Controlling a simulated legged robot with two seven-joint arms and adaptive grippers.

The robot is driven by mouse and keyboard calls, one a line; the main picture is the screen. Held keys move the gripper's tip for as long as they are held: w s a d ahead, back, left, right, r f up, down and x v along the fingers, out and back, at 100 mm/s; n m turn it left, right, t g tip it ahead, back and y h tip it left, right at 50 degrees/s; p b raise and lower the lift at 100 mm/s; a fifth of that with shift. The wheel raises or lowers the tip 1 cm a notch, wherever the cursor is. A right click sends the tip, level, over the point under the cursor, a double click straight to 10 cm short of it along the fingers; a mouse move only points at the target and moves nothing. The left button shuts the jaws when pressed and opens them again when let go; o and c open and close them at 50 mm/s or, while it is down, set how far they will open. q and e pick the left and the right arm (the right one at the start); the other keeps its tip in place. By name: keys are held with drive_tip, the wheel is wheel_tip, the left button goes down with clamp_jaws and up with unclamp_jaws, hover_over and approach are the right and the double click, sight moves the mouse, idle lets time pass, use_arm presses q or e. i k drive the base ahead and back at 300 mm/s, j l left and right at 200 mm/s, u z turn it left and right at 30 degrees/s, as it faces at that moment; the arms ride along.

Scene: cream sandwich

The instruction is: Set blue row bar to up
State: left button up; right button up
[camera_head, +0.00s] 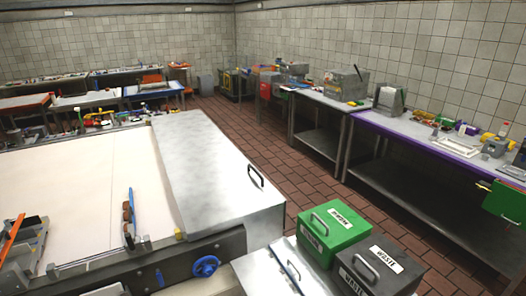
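A narrow upright blue piece with brown parts (129,218) stands at the front edge of the pale conveyor surface (80,190). It may be the blue row bar, but its setting cannot be told at this size. A blue handwheel (206,266) is on the front rail of the machine, right of that piece. Neither of my grippers can be made out in the head view.
A metal cover with a black handle (220,180) adjoins the conveyor on its right. A green bin (334,235) and a grey waste bin (380,270) stand at the front right. A brick-red floor aisle (320,180) runs between the machine and the right-hand tables.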

sight(132, 229)
drive_tip(key=j+u, duration=0.1)
drive_tip(key=u, duration=0.3)
drive_tip(key=i+j+u, duration=0.1)
drive_tip(key=u, duration=0.3)
drive_tip(key=i+u, duration=0.1)
drive_tip(key=u, duration=0.3)
drive_tip(key=i+j+u, duration=0.1)
drive_tip(key=u, duration=0.3)
